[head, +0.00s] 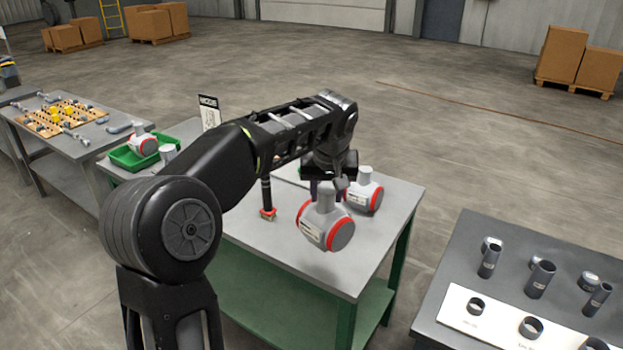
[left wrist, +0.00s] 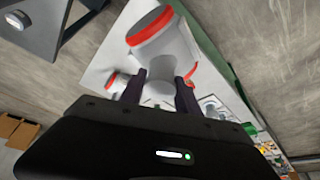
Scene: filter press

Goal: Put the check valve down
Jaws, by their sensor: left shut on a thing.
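A check valve (head: 326,222), a grey-white body with red rings at its ends and a neck on top, hangs below my left gripper (head: 327,180) over the green-legged table (head: 372,248). In the left wrist view the gripper (left wrist: 160,92) is shut on the neck of this valve (left wrist: 152,28), with one finger on each side. Whether its underside touches the tabletop I cannot tell. A second, similar valve (head: 366,193) stands on the table just behind and to the right. My right gripper is not in view.
A black rod with a red foot (head: 267,212) stands left of the held valve. A green tray (head: 125,158) with another red-ringed valve (head: 143,144) is at the table's far left. A dark table (head: 450,285) with several cylinders is at right. The tabletop's front part is clear.

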